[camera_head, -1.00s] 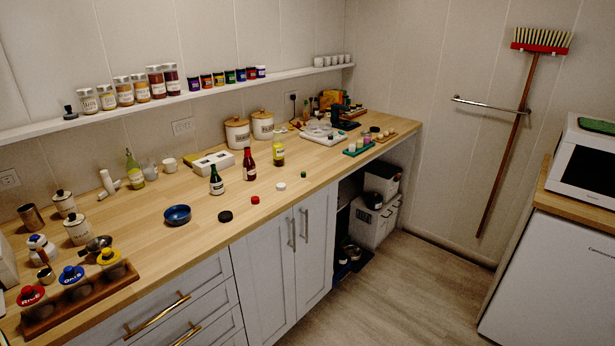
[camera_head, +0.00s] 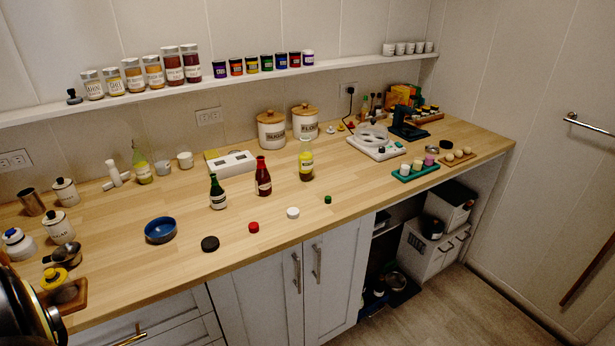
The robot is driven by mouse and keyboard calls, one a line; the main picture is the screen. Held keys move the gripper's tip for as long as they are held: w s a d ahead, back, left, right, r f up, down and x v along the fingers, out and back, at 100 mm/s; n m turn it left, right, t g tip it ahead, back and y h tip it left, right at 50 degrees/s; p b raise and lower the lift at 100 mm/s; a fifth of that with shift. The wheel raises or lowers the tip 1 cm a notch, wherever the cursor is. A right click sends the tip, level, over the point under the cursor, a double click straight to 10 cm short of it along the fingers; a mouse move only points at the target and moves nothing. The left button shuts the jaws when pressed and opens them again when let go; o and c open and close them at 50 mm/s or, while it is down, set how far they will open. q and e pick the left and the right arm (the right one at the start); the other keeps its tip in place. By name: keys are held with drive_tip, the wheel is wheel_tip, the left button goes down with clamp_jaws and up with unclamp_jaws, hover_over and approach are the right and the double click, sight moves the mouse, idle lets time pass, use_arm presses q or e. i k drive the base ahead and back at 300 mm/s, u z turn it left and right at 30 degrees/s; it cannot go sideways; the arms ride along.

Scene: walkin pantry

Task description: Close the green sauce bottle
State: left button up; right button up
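The green sauce bottle (camera_head: 217,193) is dark green with a white label. It stands upright on the wooden counter (camera_head: 420,210), and no cap shows on its narrow top. A small green cap (camera_head: 328,200) lies on the counter to the right, near the front edge. A white cap (camera_head: 293,213), a red cap (camera_head: 254,228) and a black cap (camera_head: 210,244) lie in a row to its left. Neither gripper is in view. A dark rounded part, seemingly of my arm, cuts into the lower left corner.
A red bottle (camera_head: 263,177) and a yellow bottle (camera_head: 306,162) stand right of the green one. A blue bowl (camera_head: 160,231) sits to the left. A wall shelf (camera_head: 190,90) holds jars above. The counter around the caps is mostly clear.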

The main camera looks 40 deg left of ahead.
sight(217, 195)
drive_tip(key=u, duration=1)
drive_tip(key=i, duration=1)
drive_tip(key=u, duration=1)
